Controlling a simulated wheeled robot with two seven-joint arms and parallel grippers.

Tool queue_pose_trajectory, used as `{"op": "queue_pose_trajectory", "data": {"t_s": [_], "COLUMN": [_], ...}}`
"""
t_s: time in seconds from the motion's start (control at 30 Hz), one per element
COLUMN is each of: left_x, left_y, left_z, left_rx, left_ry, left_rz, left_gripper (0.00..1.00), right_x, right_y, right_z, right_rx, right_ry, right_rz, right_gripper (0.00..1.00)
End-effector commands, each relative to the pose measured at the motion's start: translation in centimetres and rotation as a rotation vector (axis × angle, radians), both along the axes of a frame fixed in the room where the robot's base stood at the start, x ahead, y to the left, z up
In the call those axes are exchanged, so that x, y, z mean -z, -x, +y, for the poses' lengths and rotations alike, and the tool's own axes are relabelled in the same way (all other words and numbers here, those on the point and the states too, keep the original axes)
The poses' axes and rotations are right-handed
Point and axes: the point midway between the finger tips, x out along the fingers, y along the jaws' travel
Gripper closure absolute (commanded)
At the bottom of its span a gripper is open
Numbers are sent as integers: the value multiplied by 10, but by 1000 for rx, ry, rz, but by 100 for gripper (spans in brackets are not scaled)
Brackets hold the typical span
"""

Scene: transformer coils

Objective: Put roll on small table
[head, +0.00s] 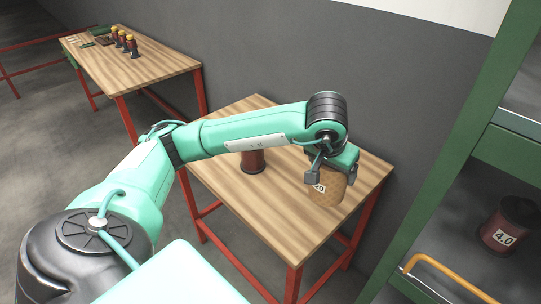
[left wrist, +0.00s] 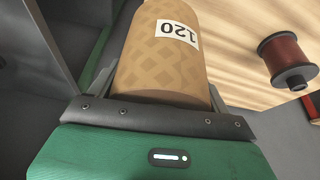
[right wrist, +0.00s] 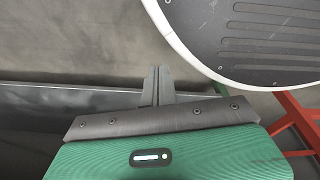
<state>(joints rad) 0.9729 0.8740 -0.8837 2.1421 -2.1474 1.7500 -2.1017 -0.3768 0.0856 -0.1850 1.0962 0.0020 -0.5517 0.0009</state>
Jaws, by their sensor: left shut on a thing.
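A tan roll (head: 326,194) with a diamond pattern is over the right part of the small wooden table (head: 240,205). In the left wrist view the roll (left wrist: 165,60) shows a white label reading 120. My left gripper (head: 331,176) is shut on the roll, with a finger on each side of it. The roll looks upright in the head view. I cannot tell whether its bottom touches the tabletop. My right gripper (right wrist: 156,86) is empty, its two fingers together, in the right wrist view. It does not show in the head view.
A dark red spool (head: 253,162) stands on the small table, partly behind my left arm. A longer table (head: 150,65) at the back left holds several small coils. A green shelf (head: 440,160) at the right holds a coil marked 4.0 (head: 506,232).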

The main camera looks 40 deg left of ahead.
Motion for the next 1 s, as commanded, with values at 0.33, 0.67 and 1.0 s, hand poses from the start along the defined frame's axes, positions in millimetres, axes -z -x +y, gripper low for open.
{"op": "queue_pose_trajectory", "data": {"t_s": [0.33,0.67,1.0], "left_x": [-14,-39,-64], "left_y": [-33,-49,-50], "left_z": [40,76,105], "left_rx": [-35,-51,-46], "left_ry": [0,1,0], "left_rz": [-6,-7,-5], "left_gripper": [59,59,59], "right_x": [-60,-149,-237], "right_y": [-74,-105,-99], "right_z": [19,27,27], "right_rx": [11,21,28], "right_ry": [-21,-38,-52], "right_rz": [-61,-115,-160], "right_gripper": [100,100,100]}}
